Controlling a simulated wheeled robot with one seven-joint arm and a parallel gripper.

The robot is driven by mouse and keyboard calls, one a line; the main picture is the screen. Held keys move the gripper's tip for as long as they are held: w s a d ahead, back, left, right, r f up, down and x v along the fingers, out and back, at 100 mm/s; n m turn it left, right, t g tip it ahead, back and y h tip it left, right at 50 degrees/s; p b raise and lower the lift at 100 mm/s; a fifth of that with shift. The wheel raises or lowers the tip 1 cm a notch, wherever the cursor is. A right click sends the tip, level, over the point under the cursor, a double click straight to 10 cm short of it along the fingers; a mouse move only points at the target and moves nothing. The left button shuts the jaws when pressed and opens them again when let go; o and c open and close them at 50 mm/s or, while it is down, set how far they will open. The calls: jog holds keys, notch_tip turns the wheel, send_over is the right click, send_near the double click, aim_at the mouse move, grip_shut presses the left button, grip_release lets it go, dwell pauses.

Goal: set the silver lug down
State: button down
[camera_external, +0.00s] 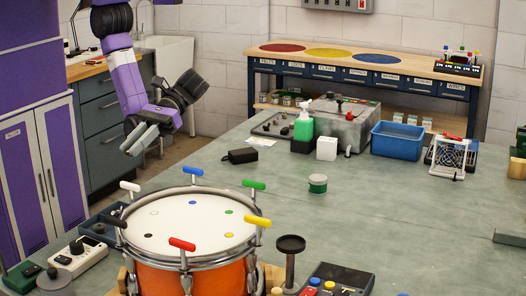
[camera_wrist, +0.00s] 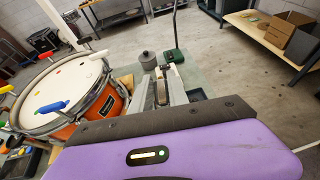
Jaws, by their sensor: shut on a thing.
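My gripper (camera_external: 140,140) is up in the air at the left in the external view, beyond and above the drum, with its fingers pointing down. In the wrist view its two fingers (camera_wrist: 161,95) are close together on a small greyish piece, the silver lug (camera_wrist: 161,92), mostly hidden between them. The lug cannot be made out in the external view. The orange drum (camera_external: 195,278) stands on the bench below, with colored T-handles around its silver rim and colored dots on its white head.
The grey-green bench (camera_external: 400,215) has free room right of the drum. On it are a blue bin (camera_external: 397,139), a green bottle (camera_external: 303,125), a green-banded jar (camera_external: 318,184), a dark round-topped stand (camera_external: 290,245) and a button box (camera_external: 337,281). A white dial box (camera_external: 78,258) stands left.

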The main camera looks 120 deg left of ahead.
jog(key=w+a+n+t, duration=0.4)
jog(key=w+a, duration=0.6)
jog(key=a, duration=0.3)
jog(key=n+t+y+p, duration=0.2)
jog(key=n+t+y, duration=0.6)
jog(key=n+t, duration=0.25)
send_over(299, 172)
jog(key=shift+g, duration=0.25)
notch_tip(299, 172, down, 20)
jog(key=shift+w+b, duration=0.1)
jog(key=shift+b, duration=0.65)
jog(key=shift+f, duration=0.15)
jog(key=c, duration=1.3)
grip_release()
